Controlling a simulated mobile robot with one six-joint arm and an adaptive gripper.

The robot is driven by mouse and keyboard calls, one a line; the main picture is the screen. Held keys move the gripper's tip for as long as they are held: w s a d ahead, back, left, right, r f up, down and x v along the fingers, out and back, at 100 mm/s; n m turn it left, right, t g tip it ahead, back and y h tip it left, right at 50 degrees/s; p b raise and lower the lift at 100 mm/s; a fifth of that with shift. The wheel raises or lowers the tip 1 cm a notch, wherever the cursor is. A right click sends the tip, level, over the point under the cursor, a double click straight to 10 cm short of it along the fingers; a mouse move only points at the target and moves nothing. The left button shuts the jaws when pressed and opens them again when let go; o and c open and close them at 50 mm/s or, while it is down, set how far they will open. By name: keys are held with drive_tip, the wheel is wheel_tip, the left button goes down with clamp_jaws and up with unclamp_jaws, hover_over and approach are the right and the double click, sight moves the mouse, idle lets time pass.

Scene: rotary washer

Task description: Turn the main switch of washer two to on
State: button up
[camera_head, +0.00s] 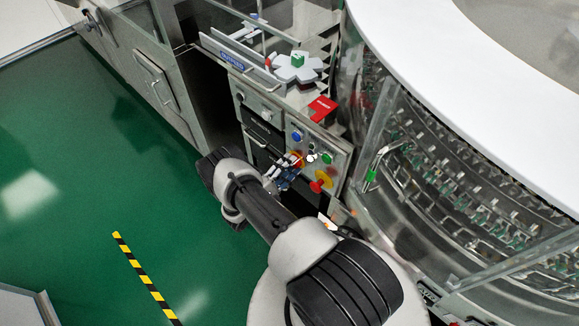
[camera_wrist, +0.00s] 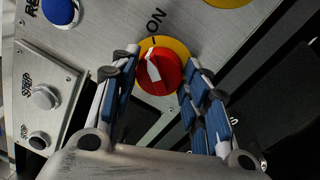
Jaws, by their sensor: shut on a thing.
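The main switch (camera_wrist: 165,72) is a red round knob with a white pointer on a yellow plate. In the wrist view its pointer aims up, roughly toward the black "ON" label (camera_wrist: 156,21). My gripper (camera_wrist: 162,62) has one blue-padded finger on each side of the knob and is shut on it. In the head view my gripper (camera_head: 288,170) reaches the washer's control panel (camera_head: 340,160) and covers much of this switch; a bit of its yellow plate (camera_head: 298,157) shows.
A second red switch on yellow (camera_head: 321,181) sits close by on the panel. The large round washer (camera_head: 450,170) stands at right; green floor is free at left.

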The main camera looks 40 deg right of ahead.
drive_tip(key=shift+m, duration=0.8)
drive_tip(key=o, duration=1.1)
drive_tip(key=a, duration=0.4)
drive_tip(key=a+f, duration=0.1)
drive_tip(key=a, duration=0.3)
drive_tip(key=s+a, duration=0.1)
drive_tip(key=a, duration=0.3)
drive_tip(key=shift+f, duration=0.15)
drive_tip(key=shift+w, duration=0.1)
